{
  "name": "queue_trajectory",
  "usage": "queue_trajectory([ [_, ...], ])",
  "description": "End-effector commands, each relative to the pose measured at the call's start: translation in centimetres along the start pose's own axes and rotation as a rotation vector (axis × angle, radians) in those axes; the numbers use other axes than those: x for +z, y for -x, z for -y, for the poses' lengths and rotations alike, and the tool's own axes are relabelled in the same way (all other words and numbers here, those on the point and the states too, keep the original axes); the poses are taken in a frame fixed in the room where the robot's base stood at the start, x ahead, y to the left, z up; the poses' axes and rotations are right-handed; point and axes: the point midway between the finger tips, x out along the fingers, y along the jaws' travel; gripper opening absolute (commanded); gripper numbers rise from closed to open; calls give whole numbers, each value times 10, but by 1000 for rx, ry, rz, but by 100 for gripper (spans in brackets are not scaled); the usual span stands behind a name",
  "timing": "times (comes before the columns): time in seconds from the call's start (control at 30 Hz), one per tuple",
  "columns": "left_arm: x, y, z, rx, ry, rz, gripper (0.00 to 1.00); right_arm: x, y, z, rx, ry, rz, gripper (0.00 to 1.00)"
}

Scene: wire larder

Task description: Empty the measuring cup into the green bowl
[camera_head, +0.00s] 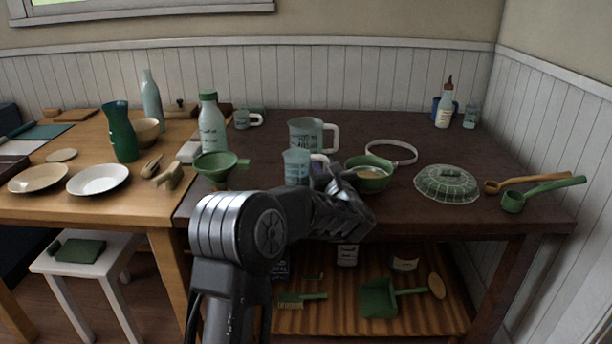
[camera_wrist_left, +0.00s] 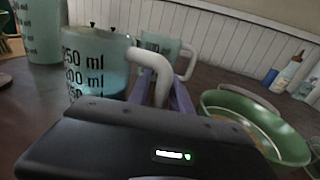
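A small translucent blue-grey measuring cup (camera_head: 296,168) stands upright on the dark table. In the left wrist view the measuring cup (camera_wrist_left: 93,58) shows millilitre marks and bluish contents. My left gripper (camera_wrist_left: 162,90) has its fingers on either side of the cup's white handle (camera_wrist_left: 148,57); I cannot tell whether they press on it. In the head view the left gripper (camera_head: 335,185) is partly hidden by its own arm. The green bowl (camera_head: 372,184) stands just right of it, with something pale inside; the bowl (camera_wrist_left: 280,143) also shows in the wrist view. My right gripper is out of view.
A larger measuring cup (camera_head: 304,133) stands close behind. A green funnel (camera_head: 217,163) and a white bottle (camera_head: 211,128) are to the left. A white ring-shaped item (camera_head: 404,158) lies behind the bowl, and a ribbed dome (camera_head: 447,184) is to its right. The table's back right is mostly clear.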

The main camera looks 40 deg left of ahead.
Motion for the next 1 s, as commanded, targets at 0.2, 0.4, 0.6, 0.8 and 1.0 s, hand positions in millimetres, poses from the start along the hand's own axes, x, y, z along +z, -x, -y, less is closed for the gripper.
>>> queue_trajectory([
  [0.2, 0, 0, 0, 0, 0, 0, 25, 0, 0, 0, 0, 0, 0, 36],
  [0.4, 0, 0, 0, 0, 0, 0, 9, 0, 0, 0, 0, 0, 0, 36],
  [0.6, 0, 0, 0, 0, 0, 0, 0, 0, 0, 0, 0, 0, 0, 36],
  [0.8, 0, 0, 0, 0, 0, 0, 0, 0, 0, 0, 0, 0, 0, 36],
  [1.0, 0, 0, 0, 0, 0, 0, 0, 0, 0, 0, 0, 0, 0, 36],
])
